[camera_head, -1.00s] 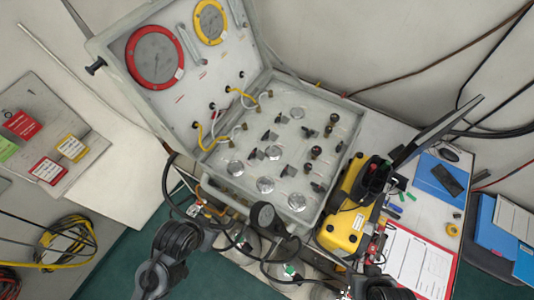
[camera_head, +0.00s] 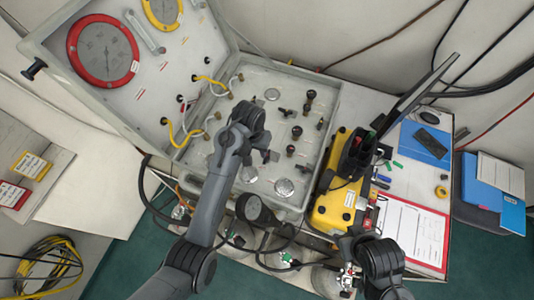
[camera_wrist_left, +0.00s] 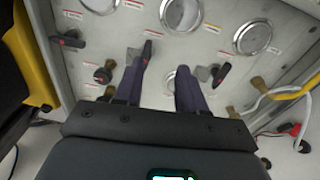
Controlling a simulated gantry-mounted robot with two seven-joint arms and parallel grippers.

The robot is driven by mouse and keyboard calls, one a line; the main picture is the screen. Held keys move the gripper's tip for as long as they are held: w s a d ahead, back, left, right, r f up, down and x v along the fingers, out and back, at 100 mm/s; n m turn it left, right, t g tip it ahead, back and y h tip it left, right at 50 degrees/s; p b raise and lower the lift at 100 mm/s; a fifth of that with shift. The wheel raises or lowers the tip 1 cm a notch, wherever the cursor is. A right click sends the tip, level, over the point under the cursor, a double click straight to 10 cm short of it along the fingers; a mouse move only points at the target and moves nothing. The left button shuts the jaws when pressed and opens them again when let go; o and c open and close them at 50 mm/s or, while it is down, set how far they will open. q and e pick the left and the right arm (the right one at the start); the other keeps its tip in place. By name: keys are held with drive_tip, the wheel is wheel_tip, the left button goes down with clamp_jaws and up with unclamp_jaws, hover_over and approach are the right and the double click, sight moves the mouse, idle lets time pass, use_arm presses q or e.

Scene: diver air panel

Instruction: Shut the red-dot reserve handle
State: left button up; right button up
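The open grey panel case lies flat, with a grey panel face (camera_head: 262,80) carrying small dark handles and round gauges. My left gripper (camera_head: 252,120) is over the middle of this face in the head view. In the left wrist view its two fingers (camera_wrist_left: 165,78) are apart with nothing between them. A dark handle with a red mark (camera_wrist_left: 148,48) is by the left fingertip, and another dark handle (camera_wrist_left: 222,74) is right of the right finger. The labels are too small to read.
A yellow case (camera_head: 336,208) with black parts stands right of the panel. A red-edged clipboard (camera_head: 408,230) and blue folder (camera_head: 425,143) lie farther right. Yellow hoses (camera_head: 186,134) join lid and panel.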

sight(267, 155)
use_arm(q)
drive_tip(key=w+d+r, duration=0.2)
drive_tip(key=w+d, duration=0.1)
drive_tip(key=d, duration=0.1)
drive_tip(key=shift+m+y, duration=0.3)
drive_tip(key=shift+m, duration=0.1)
drive_tip(key=f, duration=1)
drive_tip(key=shift+s+a, duration=0.15)
drive_tip(key=shift+a, duration=0.1)
clamp_jaws()
